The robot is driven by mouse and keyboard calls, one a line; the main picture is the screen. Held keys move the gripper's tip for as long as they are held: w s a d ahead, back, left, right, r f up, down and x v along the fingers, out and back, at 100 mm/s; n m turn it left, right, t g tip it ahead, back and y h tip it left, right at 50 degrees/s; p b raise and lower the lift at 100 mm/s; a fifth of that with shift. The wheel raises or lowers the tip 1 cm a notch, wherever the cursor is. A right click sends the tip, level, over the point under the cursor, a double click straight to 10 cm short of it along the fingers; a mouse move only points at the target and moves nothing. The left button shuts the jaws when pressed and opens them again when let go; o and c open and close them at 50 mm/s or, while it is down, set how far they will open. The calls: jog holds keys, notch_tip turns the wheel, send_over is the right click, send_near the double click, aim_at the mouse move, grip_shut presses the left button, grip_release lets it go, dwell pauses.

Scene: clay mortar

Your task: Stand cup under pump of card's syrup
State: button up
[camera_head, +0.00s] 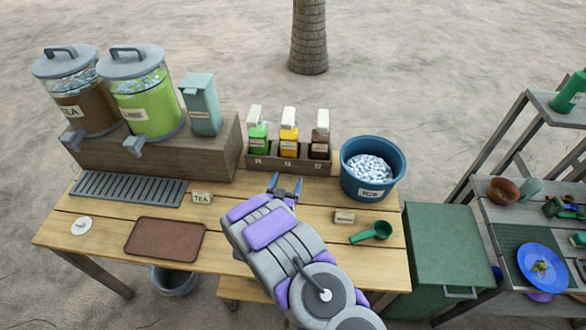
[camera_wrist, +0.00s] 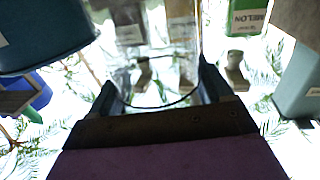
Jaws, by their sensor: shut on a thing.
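My gripper (camera_head: 287,185) is in front of the syrup rack (camera_head: 262,164), low over the table. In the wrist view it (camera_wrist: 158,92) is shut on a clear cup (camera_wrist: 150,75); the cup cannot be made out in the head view. The rack holds a green syrup bottle (camera_head: 258,138), a yellow one (camera_head: 289,138) and a dark one (camera_head: 320,142), all with pale pump tops. The wrist view, upside down, shows the green bottle (camera_wrist: 247,18) labelled MELON. One card (camera_head: 201,197) reads TEA; another card (camera_head: 345,217) is too small to read.
A blue ice bucket (camera_head: 371,170) stands right of the rack. A green scoop (camera_head: 372,233) lies at the front right. Two drink dispensers (camera_head: 147,103) stand on a wooden riser at left. A drip tray (camera_head: 130,189) and brown tray (camera_head: 165,239) lie at left.

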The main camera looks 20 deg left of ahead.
jog(key=w+a, duration=0.1)
jog(key=w, duration=0.3)
jog(key=w+a+f+b, duration=0.1)
jog(key=w+a, duration=0.1)
jog(key=w, duration=0.2)
jog(key=w+a+b, duration=0.1)
jog(key=w+a, duration=0.1)
jog(key=w, duration=0.2)
jog(key=shift+w+f, duration=0.25)
jog(key=shift+d+f+b, duration=0.15)
jog(key=shift+f+b, duration=0.1)
jog(key=shift+b, duration=0.05)
jog(key=f, duration=0.2)
jog(key=shift+d+f+b, duration=0.3)
jog(key=shift+f+b, duration=0.05)
jog(key=shift+b, duration=0.05)
jog(key=shift+a, duration=0.3)
jog(key=o, duration=1.2)
jog(key=shift+a, duration=0.1)
jog(key=shift+d, duration=0.2)
